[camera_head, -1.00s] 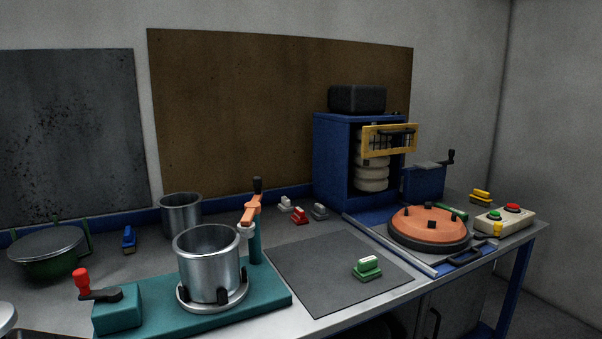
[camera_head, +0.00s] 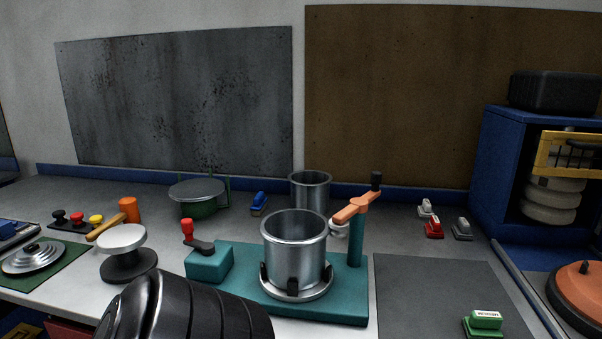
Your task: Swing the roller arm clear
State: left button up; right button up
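The roller arm (camera_head: 357,207) is an orange bar on top of a teal post (camera_head: 356,239), with a black upright handle (camera_head: 376,181) at its far end. A pale roller (camera_head: 339,229) hangs under its near end, by the right rim of a metal pot (camera_head: 294,247). The pot stands upright in a clamp ring with black jaws on a teal base (camera_head: 343,307). A red-knobbed crank (camera_head: 188,229) sits at the base's left end. A dark, ribbed part of my own arm shows at the bottom, left of centre. Neither gripper's fingers are in view.
Another metal pot (camera_head: 310,190) stands behind the clamped one. A green lidded pot (camera_head: 198,197) and a white-topped stand (camera_head: 123,251) are to the left. A grey mat (camera_head: 440,291) with a green stamp (camera_head: 484,322) lies right of the base. A blue cabinet (camera_head: 504,170) stands far right.

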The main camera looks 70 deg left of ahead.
aim_at(340, 223)
jog(key=u, duration=2.3)
